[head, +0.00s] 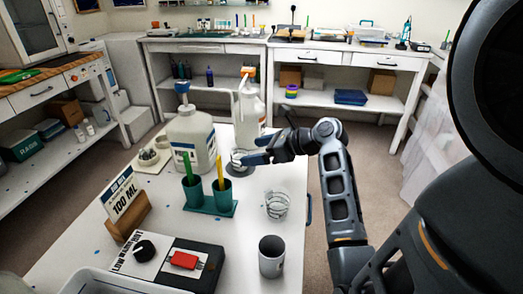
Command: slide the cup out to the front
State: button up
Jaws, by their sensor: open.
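A small clear cup (238,157) stands on a dark round base (243,172) near the back of the white table, in front of a white jug. My gripper (257,149) reaches in from the right, low beside this cup. Its blue-tipped jaws are open and point left toward the cup; part of the cup is hidden by them. I cannot tell whether they touch it. A second clear cup (277,206) with line markings stands nearer, at the right of the table.
A large white jug (193,140) and a spray-type bottle (248,112) stand behind. A green holder (210,205) with sticks is left of the clear cups. A 100 ML sign (121,195) and a scale (178,266) are front left. The table's middle right is mostly clear.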

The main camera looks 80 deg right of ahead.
jog(key=shift+x, duration=3.2)
